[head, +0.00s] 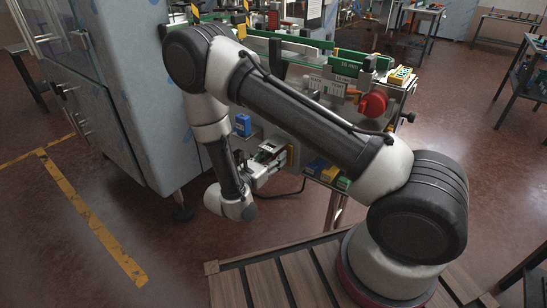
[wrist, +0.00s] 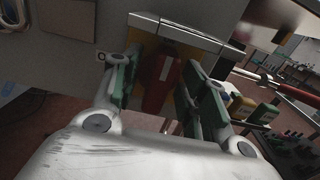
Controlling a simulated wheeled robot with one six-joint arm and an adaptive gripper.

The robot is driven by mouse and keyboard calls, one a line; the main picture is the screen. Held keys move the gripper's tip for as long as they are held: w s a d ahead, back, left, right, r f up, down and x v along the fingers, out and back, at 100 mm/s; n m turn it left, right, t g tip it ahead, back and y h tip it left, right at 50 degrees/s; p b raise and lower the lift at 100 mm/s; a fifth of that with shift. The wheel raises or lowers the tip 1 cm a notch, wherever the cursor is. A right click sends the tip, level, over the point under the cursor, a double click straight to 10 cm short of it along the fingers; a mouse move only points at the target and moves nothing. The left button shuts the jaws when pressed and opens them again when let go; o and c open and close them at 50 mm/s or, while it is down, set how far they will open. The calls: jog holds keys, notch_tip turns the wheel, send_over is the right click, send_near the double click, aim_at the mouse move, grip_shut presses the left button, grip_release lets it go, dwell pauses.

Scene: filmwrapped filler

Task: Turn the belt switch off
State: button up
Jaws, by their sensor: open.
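In the wrist view, a red handle (wrist: 161,82) stands out from a yellow plate (wrist: 185,48) under a grey hood (wrist: 180,30); it looks like the belt switch. My gripper (wrist: 160,76) is open, one finger on each side of the red handle. I cannot tell whether either finger touches it. In the head view, my gripper (head: 268,165) is at the side of the machine below the conveyor, by a yellow edge (head: 290,156). There the red handle is hidden.
A blue box (head: 243,124) is on the machine side. Yellow and green boxes (head: 328,171) lie on a lower shelf. A large grey cabinet (head: 130,80) stands left. Open floor lies front left.

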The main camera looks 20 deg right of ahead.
grip_shut()
jog(key=shift+n, duration=0.3)
jog(key=n, duration=0.3)
jog(key=shift+w+n, duration=0.1)
jog(key=shift+n, duration=0.2)
jog(key=n, duration=0.4)
jog(key=shift+w+a+f+n, duration=0.1)
jog(key=shift+a+n, duration=0.05)
jog(key=shift+n, duration=0.15)
jog(key=n, duration=0.4)
jog(key=shift+w+f+n, duration=0.1)
jog(key=shift+n, duration=0.2)
jog(key=shift+f+n, duration=0.15)
jog(key=shift+n, duration=2.05)
